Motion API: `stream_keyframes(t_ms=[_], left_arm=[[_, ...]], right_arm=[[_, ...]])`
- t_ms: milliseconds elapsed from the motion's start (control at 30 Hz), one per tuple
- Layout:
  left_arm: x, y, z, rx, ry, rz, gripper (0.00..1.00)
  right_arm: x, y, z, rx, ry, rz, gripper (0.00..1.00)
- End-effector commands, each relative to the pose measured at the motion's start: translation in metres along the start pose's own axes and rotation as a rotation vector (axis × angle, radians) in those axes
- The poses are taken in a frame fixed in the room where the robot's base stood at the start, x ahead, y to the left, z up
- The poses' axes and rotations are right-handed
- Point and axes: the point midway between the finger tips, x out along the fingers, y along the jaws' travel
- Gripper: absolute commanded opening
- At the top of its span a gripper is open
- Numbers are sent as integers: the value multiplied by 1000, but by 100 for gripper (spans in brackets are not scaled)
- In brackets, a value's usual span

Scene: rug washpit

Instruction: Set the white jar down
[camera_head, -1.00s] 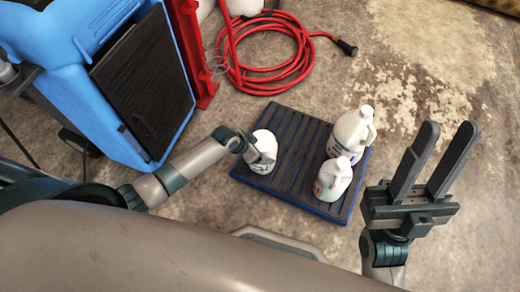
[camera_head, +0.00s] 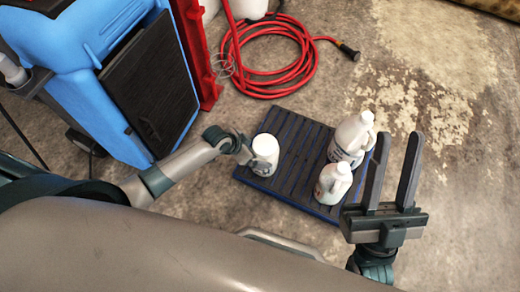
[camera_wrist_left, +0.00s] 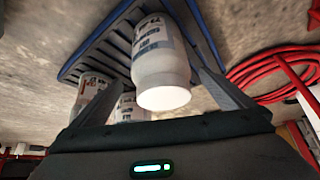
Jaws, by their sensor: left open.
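The white jar (camera_head: 266,147) stands upright on the left part of the dark slatted platform with a blue edge (camera_head: 290,194). My left gripper (camera_head: 252,159) is at the jar's near left side in the head view. In the left wrist view, the jar (camera_wrist_left: 158,58), with dark print on its label, lies between the two spread fingers, with visible room on its left side. The left gripper is open. My right gripper (camera_head: 395,145) is open and empty, to the right of the platform, with its fingers apart and pointing up in the picture.
A large white jug (camera_head: 350,140) and a smaller white bottle (camera_head: 332,182) stand on the platform's right part. A coiled red hose (camera_head: 270,85) lies behind. A blue machine (camera_head: 100,50) stands at left. Bare concrete floor is clear at right.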

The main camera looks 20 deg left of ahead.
Motion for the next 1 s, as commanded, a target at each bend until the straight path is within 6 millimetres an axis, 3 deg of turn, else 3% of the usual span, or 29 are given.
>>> stream_keyframes(t_ms=[100, 333, 1000], left_arm=[[-25, 0, -1, 2, -1, 0, 100], [-52, 0, 0, 1, -1, 0, 100], [-57, 1, 0, 0, 1, 1, 100]], right_arm=[[-7, -8, 10, 20, -103, 3, 31], [-23, -20, 27, 44, -231, 4, 31], [-27, -23, 31, 51, -260, 3, 31]])
